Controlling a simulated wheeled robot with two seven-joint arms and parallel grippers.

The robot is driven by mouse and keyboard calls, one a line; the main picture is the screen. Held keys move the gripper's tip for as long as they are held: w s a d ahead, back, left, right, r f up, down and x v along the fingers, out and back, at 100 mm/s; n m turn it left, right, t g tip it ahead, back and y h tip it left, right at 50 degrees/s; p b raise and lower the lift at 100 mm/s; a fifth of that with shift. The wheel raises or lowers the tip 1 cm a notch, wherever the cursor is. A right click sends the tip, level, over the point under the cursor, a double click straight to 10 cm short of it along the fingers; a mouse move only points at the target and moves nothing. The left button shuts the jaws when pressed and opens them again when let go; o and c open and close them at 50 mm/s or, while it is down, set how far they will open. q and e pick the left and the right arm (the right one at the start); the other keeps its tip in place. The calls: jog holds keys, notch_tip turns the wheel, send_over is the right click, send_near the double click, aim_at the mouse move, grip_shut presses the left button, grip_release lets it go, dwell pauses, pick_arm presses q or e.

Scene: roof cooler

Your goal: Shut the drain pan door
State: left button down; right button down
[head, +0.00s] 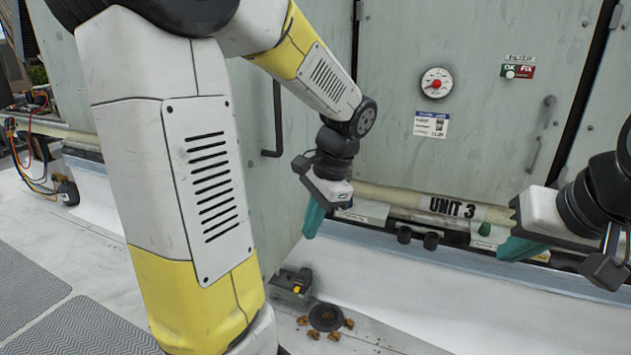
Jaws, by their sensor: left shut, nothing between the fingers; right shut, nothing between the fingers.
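A pale grey-green door (285,175) with a dark bar handle (274,120) stands left of the gauge panel. It appears swung out from the cabinet, its lower edge slanting towards me. No label on it shows, and my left arm hides its left part. My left gripper (312,222), with teal fingers, is shut and empty, pointing down in front of the door's lower right part. I cannot tell whether it touches the door. My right gripper (515,250), also teal, is shut and empty, in front of the cabinet base at the right.
The gauge panel (470,120) has a bar handle (541,135). A pipe marked UNIT 3 (455,208) runs below it. A small grey box (291,284), a round drain (326,317) and brown leaves lie on the roof. A hose gauge set (45,165) is at far left.

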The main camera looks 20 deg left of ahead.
pick_arm(q)
jog(key=w+a+f+m+g+y, duration=0.1)
jog(key=w+a+f+m+y, duration=0.1)
jog(key=w+m+y, duration=0.45)
jog(key=m+t+y, duration=0.3)
jog(key=m+y, duration=0.1)
jog(key=y, duration=0.5)
send_near(283, 178)
jog(key=shift+h, duration=0.25)
jog(key=a, duration=0.6)
jog(key=shift+w+a+r, duration=0.25)
jog(key=shift+w+a, duration=0.05)
jog(key=shift+a, duration=0.1)
